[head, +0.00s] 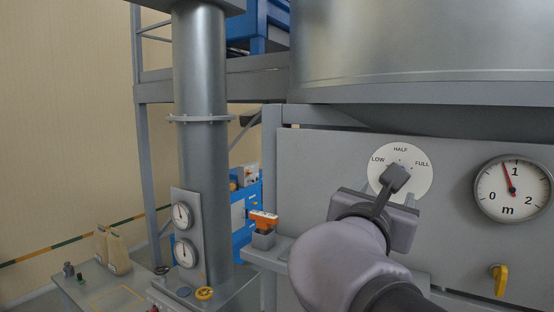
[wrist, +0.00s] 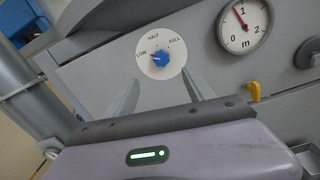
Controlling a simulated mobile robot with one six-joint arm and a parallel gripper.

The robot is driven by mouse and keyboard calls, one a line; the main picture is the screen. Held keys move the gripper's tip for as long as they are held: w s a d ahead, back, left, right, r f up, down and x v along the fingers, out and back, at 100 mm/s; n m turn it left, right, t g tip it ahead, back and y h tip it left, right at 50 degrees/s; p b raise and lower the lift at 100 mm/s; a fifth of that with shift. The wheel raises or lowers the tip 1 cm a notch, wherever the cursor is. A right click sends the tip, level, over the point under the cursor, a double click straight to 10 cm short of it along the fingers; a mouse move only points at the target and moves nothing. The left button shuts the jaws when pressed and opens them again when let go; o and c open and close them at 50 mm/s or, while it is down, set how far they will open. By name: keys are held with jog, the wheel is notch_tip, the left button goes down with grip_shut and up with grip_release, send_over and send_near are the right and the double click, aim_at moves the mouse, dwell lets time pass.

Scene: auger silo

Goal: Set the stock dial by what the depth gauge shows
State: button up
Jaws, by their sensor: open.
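The stock dial is a white disc (head: 421,178) marked LOW, HALF and FULL on a grey panel. In the wrist view its blue knob (wrist: 160,59) shows at the disc's middle, with its pale mark seemingly towards LOW. The depth gauge (head: 513,190), to the right, has a 0 to 2 m scale; its red needle points just left of 1. It also shows in the wrist view (wrist: 243,27). My gripper (wrist: 160,76) is open and empty, its fingers pointing at the dial on either side of the knob. In the head view my gripper hides the knob.
A yellow handle (head: 500,279) sits below the gauge. An orange-topped grey box (head: 264,222) is left of my arm. A metal column with two smaller gauges (head: 183,216) stands further left, by a table with bags (head: 113,250).

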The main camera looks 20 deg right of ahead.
jog(key=p+x, duration=0.3)
jog(key=x, duration=1.3)
jog(key=shift+d+f, duration=0.15)
jog(key=shift+c, duration=0.4)
grip_shut()
jog(key=shift+f, duration=0.1)
